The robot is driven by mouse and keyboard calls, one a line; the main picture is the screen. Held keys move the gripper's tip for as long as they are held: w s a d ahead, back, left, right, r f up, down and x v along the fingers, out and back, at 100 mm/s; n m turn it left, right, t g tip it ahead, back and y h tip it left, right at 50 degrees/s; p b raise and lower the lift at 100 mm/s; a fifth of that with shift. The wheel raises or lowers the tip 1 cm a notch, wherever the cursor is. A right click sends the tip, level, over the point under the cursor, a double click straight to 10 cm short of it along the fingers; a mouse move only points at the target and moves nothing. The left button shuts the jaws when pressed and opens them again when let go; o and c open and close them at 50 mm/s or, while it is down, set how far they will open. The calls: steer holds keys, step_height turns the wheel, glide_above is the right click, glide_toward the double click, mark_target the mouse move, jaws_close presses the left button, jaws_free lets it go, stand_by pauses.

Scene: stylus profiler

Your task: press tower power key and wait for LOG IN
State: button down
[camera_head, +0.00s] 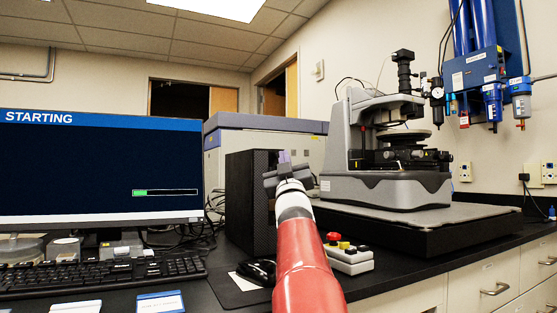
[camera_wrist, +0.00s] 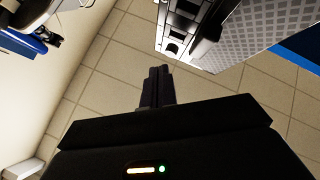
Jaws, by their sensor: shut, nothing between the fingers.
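The monitor (camera_head: 100,165) at the left of the head view reads STARTING on a blue band. A progress bar (camera_head: 165,192) on its dark screen is green only at its left end. The black computer tower (camera_head: 245,200) stands right of the monitor. My gripper (camera_head: 284,156) is shut and empty near the tower's upper right side in the head view; I cannot tell if it touches. The shut fingers (camera_wrist: 158,72) also show in the wrist view. A panel with dark openings and a perforated grey side (camera_wrist: 265,35) lies above right of them. I cannot make out the power key.
The keyboard (camera_head: 100,275) and a black mouse (camera_head: 257,271) lie in front. A small control box (camera_head: 350,262) with red and yellow buttons sits right of my arm. The profiler (camera_head: 390,160) stands on a slab (camera_head: 460,222) at the right.

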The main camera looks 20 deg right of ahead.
steer(key=s+b, duration=0.4)
steer(key=s, duration=0.1)
steer(key=shift+d, duration=0.1)
stand_by(0.3)
stand_by(0.7)
